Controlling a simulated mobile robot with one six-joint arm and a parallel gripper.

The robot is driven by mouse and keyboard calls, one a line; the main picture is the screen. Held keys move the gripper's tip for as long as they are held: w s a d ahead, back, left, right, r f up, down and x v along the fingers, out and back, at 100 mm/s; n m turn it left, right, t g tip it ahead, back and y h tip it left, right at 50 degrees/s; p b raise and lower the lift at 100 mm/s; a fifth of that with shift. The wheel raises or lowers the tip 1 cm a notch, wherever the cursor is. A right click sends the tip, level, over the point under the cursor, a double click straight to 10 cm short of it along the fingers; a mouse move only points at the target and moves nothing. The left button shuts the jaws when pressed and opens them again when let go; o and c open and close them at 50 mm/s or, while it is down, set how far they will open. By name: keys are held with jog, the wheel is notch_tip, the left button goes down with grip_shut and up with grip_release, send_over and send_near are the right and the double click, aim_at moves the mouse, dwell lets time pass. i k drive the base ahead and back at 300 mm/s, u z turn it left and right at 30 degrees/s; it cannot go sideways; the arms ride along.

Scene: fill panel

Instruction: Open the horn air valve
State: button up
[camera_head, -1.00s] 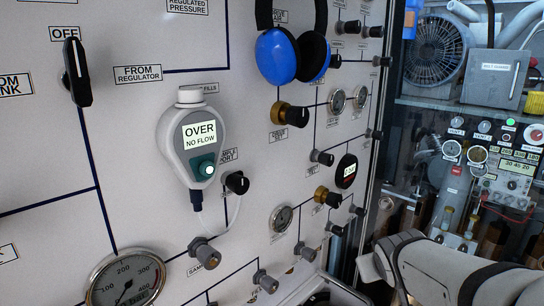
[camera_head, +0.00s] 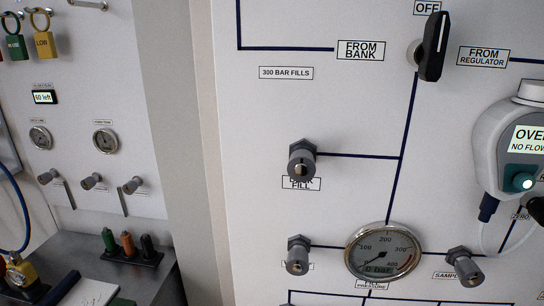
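No label that I can read says horn air, so I cannot tell which valve, if any in view, is the horn air valve. The white fill panel (camera_head: 270,110) carries a black lever handle (camera_head: 434,46) standing near upright below an OFF label. A grey fitting (camera_head: 302,160) sits above a partly hidden label ending in FILL. Below it are another grey fitting (camera_head: 298,255), a round gauge (camera_head: 383,252) reading 0 bar, and a grey fitting (camera_head: 465,266) by a SAMPLE label. My gripper is not in view.
At left, a second panel (camera_head: 115,65) has tagged padlocks, small gauges and several small valves with thin levers.

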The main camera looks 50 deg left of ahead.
aim_at(87, 184)
jog(key=u, duration=2.95)
jog(key=k, duration=0.7)
jog(key=z, duration=0.05)
jog(key=i, duration=0.7)
jog(key=z, duration=0.1)
